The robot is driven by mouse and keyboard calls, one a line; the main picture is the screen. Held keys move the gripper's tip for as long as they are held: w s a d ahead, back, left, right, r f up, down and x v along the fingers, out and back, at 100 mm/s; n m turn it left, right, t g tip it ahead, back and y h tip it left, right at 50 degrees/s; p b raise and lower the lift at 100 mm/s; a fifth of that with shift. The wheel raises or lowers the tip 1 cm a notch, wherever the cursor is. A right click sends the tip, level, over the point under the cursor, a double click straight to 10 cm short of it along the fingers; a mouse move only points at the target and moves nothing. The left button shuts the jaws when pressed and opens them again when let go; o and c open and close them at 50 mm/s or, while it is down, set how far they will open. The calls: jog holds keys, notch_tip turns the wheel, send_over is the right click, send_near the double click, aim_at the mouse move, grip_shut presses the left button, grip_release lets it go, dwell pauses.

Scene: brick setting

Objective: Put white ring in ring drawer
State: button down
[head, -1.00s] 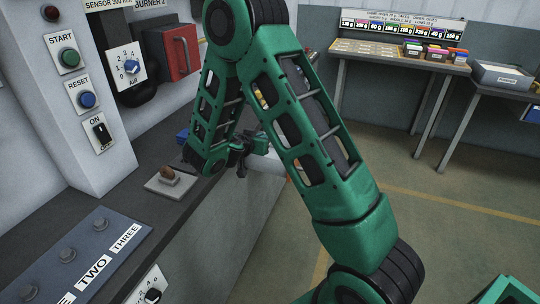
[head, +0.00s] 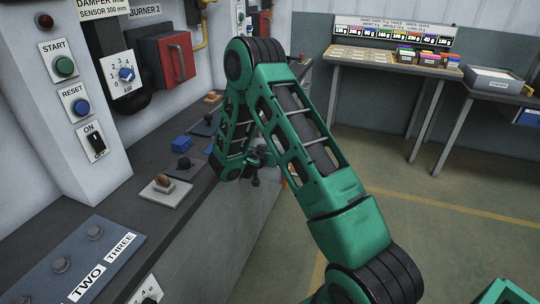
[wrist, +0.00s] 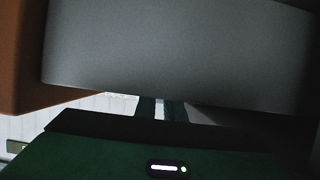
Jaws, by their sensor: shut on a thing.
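My gripper (head: 256,172) hangs low at the end of my folded green arm, beside the front edge of the dark bench. It is small and partly behind the arm links. In the wrist view two dark green finger shapes (wrist: 160,108) show low in the middle, with a pale strip between them. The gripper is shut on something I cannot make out. A grey surface (wrist: 180,55) fills most of the wrist view, very close, with a brown part at its left. I cannot pick out the white ring or the ring drawer in either view.
The dark bench (head: 122,203) runs along the left, carrying a brown knob on a grey plate (head: 165,190) and blue pieces (head: 182,143). A wall panel with START and RESET buttons rises behind. A table with colored boxes (head: 405,58) stands at the back right.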

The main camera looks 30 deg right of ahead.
jog(key=shift+f, duration=0.5)
jog(key=shift+f, duration=0.1)
jog(key=c, duration=1.9)
grip_release()
jog(key=shift+o, duration=0.2)
